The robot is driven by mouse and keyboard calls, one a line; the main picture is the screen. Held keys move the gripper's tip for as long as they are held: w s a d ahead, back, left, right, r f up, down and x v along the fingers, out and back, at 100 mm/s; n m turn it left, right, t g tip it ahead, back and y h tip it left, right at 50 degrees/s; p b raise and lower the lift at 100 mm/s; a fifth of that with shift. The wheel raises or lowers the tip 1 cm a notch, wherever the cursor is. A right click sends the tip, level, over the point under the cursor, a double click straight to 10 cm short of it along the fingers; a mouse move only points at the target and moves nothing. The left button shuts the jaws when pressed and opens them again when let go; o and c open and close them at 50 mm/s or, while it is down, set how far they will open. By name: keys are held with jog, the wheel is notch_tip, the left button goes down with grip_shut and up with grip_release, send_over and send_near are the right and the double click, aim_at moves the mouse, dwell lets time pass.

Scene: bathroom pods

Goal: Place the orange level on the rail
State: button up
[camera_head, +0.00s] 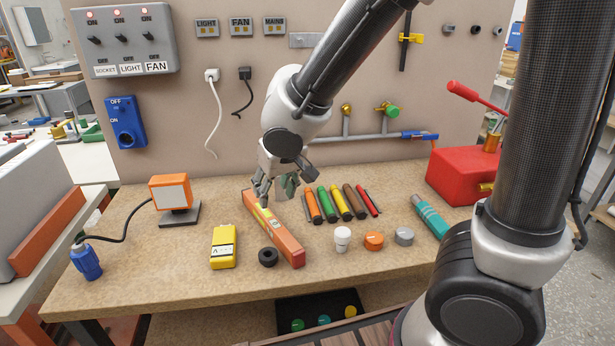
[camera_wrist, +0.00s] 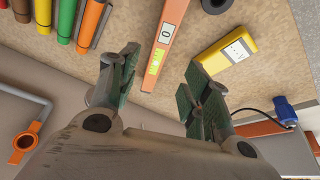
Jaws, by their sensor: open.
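The orange level (camera_head: 283,240) lies on the workbench, slanting from back left to front right, with a yellow-green vial window. In the wrist view the level (camera_wrist: 170,25) shows beyond and between the fingertips. My gripper (camera_head: 275,190) is above the level's back end, fingers spread and pointing down. In the wrist view my gripper (camera_wrist: 158,72) is open with nothing clamped. Whether a finger touches the level I cannot tell. A short grey strip (camera_head: 310,40) is fixed to the wall panel at the back; I cannot tell if it is the rail.
A yellow meter (camera_head: 223,247) and black tape roll (camera_head: 268,257) lie near the level. Several coloured tubes (camera_head: 327,203) lie right of my gripper. A pipe (camera_head: 365,136) runs along the wall panel.

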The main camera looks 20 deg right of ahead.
jog(key=s+d+r+m, duration=0.1)
jog(key=s+d+r, duration=0.1)
jog(key=d, duration=0.6)
jog(key=s+d+r+m+h, duration=0.1)
jog(key=s+d+r, duration=0.2)
jog(key=d+r, duration=0.2)
jog(key=s+d+r+m, duration=0.1)
jog(key=s+d+r, duration=0.2)
jog(key=d, duration=0.7)
jog(key=shift+d+r+h, duration=0.2)
jog(key=shift+d+h, duration=0.15)
jog(key=shift+h, duration=0.05)
jog(key=shift+o, duration=0.4)
jog(key=s+d+r, duration=0.1)
jog(key=s+d, duration=0.2)
jog(key=s, duration=0.4)
jog(key=shift+s+d+r+m, duration=0.2)
jog(key=shift+s+r+m, duration=0.05)
jog(key=shift+m, duration=0.05)
jog(key=shift+s, duration=0.2)
